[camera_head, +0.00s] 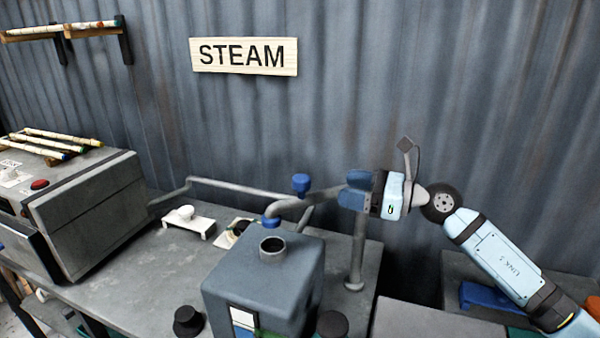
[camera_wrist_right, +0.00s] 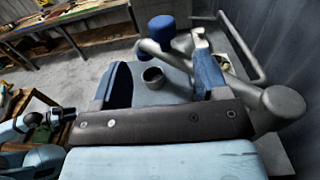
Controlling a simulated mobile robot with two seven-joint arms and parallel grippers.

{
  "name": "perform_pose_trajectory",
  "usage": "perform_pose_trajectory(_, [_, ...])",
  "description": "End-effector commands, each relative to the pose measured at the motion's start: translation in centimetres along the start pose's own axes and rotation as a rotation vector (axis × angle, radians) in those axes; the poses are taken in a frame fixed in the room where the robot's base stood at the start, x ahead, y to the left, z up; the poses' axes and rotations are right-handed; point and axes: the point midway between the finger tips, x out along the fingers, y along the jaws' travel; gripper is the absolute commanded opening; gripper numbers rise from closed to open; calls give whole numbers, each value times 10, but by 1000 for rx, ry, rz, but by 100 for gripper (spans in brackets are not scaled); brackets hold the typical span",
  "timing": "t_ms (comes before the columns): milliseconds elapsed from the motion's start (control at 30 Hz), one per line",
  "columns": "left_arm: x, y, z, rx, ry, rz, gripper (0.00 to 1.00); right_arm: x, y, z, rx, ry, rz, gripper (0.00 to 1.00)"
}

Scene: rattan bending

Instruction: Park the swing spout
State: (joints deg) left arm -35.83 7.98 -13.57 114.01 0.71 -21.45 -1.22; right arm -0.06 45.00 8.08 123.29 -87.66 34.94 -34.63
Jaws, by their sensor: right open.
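The swing spout (camera_head: 318,197) is a grey pipe on an upright post at the right of the bench. Its blue-tipped outlet (camera_head: 270,222) hangs over the near side, close above the open filler neck of the blue-grey tank. A blue knob (camera_head: 301,184) stands on the spout. My right gripper (camera_head: 350,192) is open at the post end of the spout, its fingers pointing left. In the right wrist view the spout pipe (camera_wrist_right: 240,84) runs by the right finger; contact cannot be told.
The blue-grey tank (camera_head: 265,285) stands below the spout. A grey steam box (camera_head: 85,215) with a red button is at the left. A bent pipe (camera_head: 230,188) runs behind, near a small white stand (camera_head: 187,220). The corrugated wall (camera_head: 350,90) closes off the back.

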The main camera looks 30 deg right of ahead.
Motion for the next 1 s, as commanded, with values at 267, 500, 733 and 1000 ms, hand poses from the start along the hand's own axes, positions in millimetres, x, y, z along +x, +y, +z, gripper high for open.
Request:
perform_pose_trajectory(267, [-11,-1,-28,1,9,-1,43,61,0,6,4,-6,-1,67])
perform_pose_trajectory(500, [-17,-3,-39,3,16,-6,43,97,-1,3,5,-4,-1,67])
perform_pose_trajectory(733, [-18,-6,-39,4,16,-12,43,107,0,0,4,-2,-1,67])
perform_pose_trajectory(1000, [-18,-6,-34,2,8,-12,43,107,0,0,4,-2,-1,54])
